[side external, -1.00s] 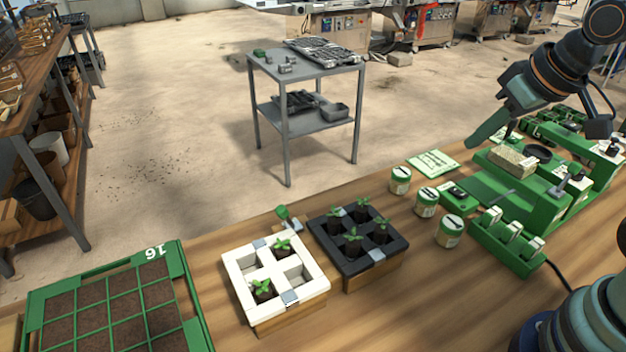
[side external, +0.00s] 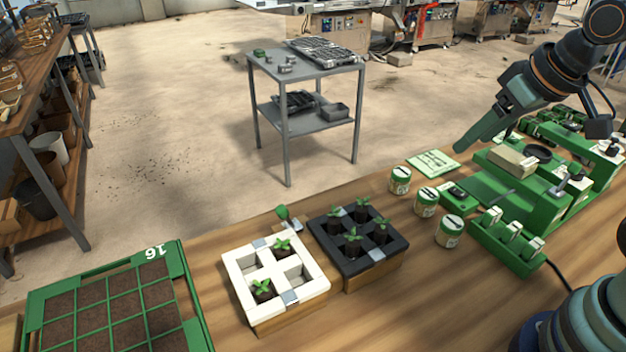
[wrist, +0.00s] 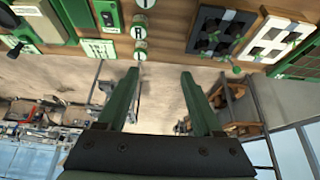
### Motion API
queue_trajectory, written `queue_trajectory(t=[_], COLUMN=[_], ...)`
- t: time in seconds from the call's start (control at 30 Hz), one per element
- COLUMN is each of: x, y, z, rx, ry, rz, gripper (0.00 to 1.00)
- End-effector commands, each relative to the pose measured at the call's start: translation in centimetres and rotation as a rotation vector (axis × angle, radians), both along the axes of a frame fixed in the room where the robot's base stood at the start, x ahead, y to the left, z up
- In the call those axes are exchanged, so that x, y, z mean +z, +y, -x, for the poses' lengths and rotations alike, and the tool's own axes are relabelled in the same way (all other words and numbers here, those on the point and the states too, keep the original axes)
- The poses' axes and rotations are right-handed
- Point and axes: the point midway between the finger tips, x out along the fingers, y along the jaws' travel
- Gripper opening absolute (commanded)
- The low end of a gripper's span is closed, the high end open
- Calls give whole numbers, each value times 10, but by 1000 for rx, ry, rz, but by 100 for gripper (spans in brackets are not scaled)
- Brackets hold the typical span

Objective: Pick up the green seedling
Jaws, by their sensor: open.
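Green seedlings stand in two small trays on the bench. The black tray (side external: 325,243) holds several seedlings, one of them a front seedling (side external: 352,240). The white tray (side external: 237,279) holds two, a near-left seedling (side external: 263,288) and a far-right seedling (side external: 282,247), and its other two cells look empty. In the wrist view the black tray (wrist: 196,40) and white tray (wrist: 259,64) lie at the upper right. My gripper (wrist: 160,78) is open and empty, its green fingers spread apart. In the side view it hangs at the upper right, well away from both trays.
A large soil tray (side external: 192,310) with a green frame sits at the bench's left. Several labelled jars, including one jar (side external: 450,232), stand right of the black tray. A green machine (side external: 535,205) fills the bench's right. Bare wood lies in front of the trays.

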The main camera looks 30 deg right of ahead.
Motion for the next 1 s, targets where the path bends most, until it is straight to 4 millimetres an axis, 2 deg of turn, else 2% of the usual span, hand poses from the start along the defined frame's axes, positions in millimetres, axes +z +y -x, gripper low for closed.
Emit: queue_trajectory(t=[0.17,0.27,0.47,0.73,0.9,1.0], x=[3,5,3,-22,-44,-54], y=[9,22,61,124,158,171], z=[-9,-21,-55,-93,-106,-109], rx=[89,229,599,1112,1376,1473], ry=[33,80,186,308,360,377], rz=[32,80,193,314,362,376], gripper=[68,68,68,68,68,68])
